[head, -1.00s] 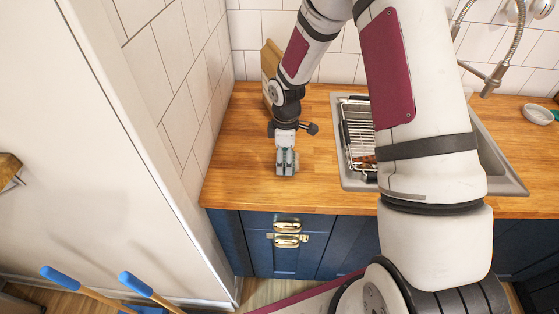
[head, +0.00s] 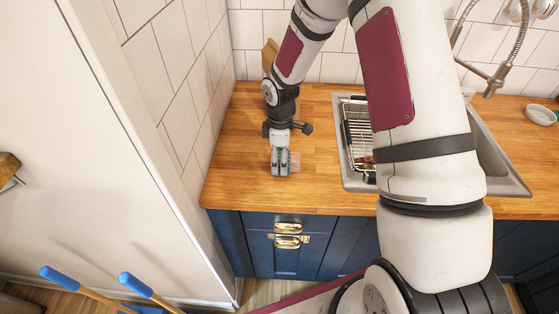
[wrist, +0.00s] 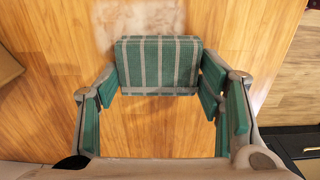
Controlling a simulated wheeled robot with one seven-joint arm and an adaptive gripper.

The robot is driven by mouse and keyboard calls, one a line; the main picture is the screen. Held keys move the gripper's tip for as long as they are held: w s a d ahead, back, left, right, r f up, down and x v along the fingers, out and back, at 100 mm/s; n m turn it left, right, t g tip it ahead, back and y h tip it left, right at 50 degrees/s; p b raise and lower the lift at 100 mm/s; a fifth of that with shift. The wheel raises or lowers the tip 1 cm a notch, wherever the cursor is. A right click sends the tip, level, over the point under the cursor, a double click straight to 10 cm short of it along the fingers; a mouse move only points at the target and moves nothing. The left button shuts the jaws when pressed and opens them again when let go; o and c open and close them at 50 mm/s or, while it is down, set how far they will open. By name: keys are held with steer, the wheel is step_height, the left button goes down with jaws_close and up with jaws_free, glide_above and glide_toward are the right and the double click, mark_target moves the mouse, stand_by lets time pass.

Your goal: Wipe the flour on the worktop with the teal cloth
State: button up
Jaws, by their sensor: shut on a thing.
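The teal cloth (wrist: 160,62), folded into a block with grey stripes, is between my fingertips in the wrist view. My gripper (wrist: 162,80) is shut on it. In the head view my gripper (head: 281,163) points down at the worktop (head: 240,185), left of the sink, with the cloth at its tip. Whether the cloth presses on the wood I cannot tell. The flour is a faint pale patch (wrist: 140,22) just beyond the cloth in the wrist view. In the head view the flour (head: 295,161) shows thinly just right of the gripper; the cloth may hide some.
The sink (head: 352,183) with a wire rack (head: 357,135) is to the right. A wooden board (head: 269,56) leans at the back, behind my arm. A tiled wall (head: 190,110) bounds the left. Bare worktop lies in front and between gripper and sink.

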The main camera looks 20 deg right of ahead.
mark_target(292, 167)
steer(key=shift+w+a, duration=0.15)
steer(key=shift+a, duration=0.25)
steer(key=shift+w+a+b, duration=0.2)
steer(key=shift+w+a, duration=0.05)
steer(key=shift+a, duration=0.4)
steer(key=shift+w+a+b, duration=0.2)
steer(key=shift+w+a, duration=0.1)
steer(key=shift+a, duration=0.3)
steer(key=shift+w+a+b, duration=0.2)
steer(key=shift+w+a, duration=0.05)
steer(key=shift+a, duration=0.4)
steer(key=shift+s+d+p, duration=0.2)
steer(key=shift+s+d, duration=0.1)
steer(key=shift+d, duration=0.4)
steer(key=shift+s+d+p, duration=0.2)
steer(key=shift+s+d, duration=0.1)
steer(key=shift+d, duration=0.4)
steer(key=shift+s+d+p, duration=0.2)
steer(key=shift+s+d, duration=0.1)
steer(key=shift+d, duration=0.4)
steer(key=shift+s+d+p, duration=0.15)
steer(key=shift+s+d, duration=0.1)
steer(key=shift+d, duration=0.35)
steer(key=shift+s+d+p, duration=0.2)
steer(key=shift+s+d, duration=0.1)
steer(key=shift+d, duration=0.35)
steer(key=shift+s+d+p, duration=0.15)
steer(key=shift+s+d, duration=0.1)
steer(key=shift+d, duration=0.35)
